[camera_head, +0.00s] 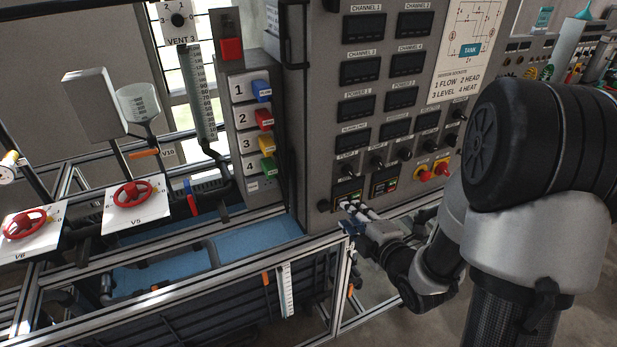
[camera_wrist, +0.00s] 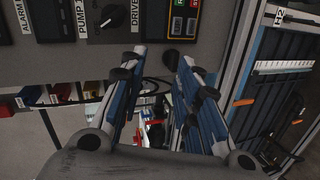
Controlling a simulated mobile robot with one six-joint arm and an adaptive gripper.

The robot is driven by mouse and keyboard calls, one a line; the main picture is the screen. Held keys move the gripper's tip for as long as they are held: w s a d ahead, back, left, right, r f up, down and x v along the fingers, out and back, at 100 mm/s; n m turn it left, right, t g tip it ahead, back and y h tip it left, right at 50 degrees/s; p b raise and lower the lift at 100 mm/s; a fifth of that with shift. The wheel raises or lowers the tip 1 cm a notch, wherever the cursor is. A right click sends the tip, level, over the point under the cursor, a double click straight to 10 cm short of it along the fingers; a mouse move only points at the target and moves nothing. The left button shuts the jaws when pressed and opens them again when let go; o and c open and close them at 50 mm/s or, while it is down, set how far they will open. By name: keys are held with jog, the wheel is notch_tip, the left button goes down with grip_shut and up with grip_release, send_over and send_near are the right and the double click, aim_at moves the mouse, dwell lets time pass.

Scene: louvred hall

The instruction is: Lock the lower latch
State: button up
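The lower latch appears to be the small black knob (camera_head: 323,205) at the bottom left corner of the grey panel, though nothing labels it. A matching dark knob (camera_wrist: 171,59) shows in the wrist view between my fingertips, close to the right one. Whether they touch is unclear. My gripper (camera_head: 346,207) is low at the panel's bottom edge, just right of the knob in the head view. In the wrist view my gripper (camera_wrist: 163,55) has its two fingers spread apart, with nothing held between them. The latch's locked or unlocked position cannot be made out.
The grey panel (camera_head: 318,120) carries displays, rotary knobs and red buttons (camera_head: 424,176). A column of coloured switches (camera_head: 262,118) stands left of it. Metal frame rails (camera_head: 200,262) and a blue tank (camera_head: 250,240) lie below left. Another black knob (camera_head: 332,5) sits at the panel's top.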

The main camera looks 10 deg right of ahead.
jog(key=n+t+y+b, duration=0.2)
jog(key=b, duration=0.1)
send_near(327, 210)
jog(key=s+f+t+b, duration=0.1)
jog(key=b+x, duration=0.4)
jog(key=x, duration=0.6)
jog(key=shift+b, duration=0.35)
jog(key=shift+s+d, duration=0.1)
grip_shut()
dwell(0.5)
